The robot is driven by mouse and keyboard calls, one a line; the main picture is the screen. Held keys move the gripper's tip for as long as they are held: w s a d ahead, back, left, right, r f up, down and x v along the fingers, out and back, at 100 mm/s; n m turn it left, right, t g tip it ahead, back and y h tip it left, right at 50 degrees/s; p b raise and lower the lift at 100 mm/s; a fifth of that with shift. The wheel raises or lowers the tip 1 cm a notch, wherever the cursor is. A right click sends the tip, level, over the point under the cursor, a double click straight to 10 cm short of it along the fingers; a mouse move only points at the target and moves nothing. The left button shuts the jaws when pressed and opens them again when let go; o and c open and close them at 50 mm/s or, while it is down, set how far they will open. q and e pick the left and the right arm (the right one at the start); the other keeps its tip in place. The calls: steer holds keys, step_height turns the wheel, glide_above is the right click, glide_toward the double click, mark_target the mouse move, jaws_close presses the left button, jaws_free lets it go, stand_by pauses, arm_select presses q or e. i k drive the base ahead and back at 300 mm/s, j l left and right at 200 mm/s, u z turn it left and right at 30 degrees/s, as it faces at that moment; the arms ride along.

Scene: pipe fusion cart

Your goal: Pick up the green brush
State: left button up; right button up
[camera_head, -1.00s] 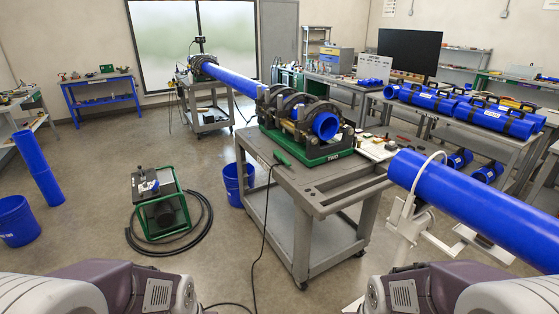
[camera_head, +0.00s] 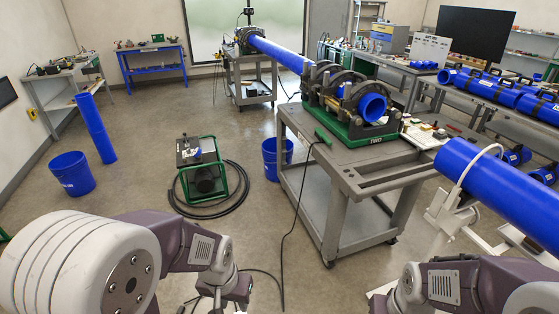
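A small green, handle-like item (camera_head: 322,136) lies on the near left edge of the grey cart's top (camera_head: 326,172). A dark cord seems to run from it down to the floor. I cannot tell for sure whether it is the green brush; no bristles can be made out. My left gripper (camera_head: 222,298) is at the bottom edge, below my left wrist and largely cut off. It is well short of the cart, apart from the green item, and its fingers cannot be read. My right arm shows at the bottom right, but its gripper is out of view.
The green and black fusion machine (camera_head: 352,128) holds a long blue pipe on the cart. A large blue pipe (camera_head: 500,190) on a white stand is at the right. A green-framed unit (camera_head: 213,180) with a black hose and a blue bucket (camera_head: 270,158) stand on the floor.

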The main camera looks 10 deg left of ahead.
mark_target(320, 135)
steer(key=i+l+z, duration=0.2)
steer(key=i+z, duration=0.3)
steer(key=i, duration=0.2)
steer(key=i+z, duration=0.3)
steer(key=i, duration=0.2)
steer(key=i+j+z, duration=0.3)
steer(key=i, duration=0.15)
steer(key=i+j+z, duration=0.1)
steer(key=j+z, duration=0.25)
steer(key=j, duration=0.65)
steer(key=j+z, duration=0.4)
steer(key=j, duration=0.6)
steer(key=k, duration=0.05)
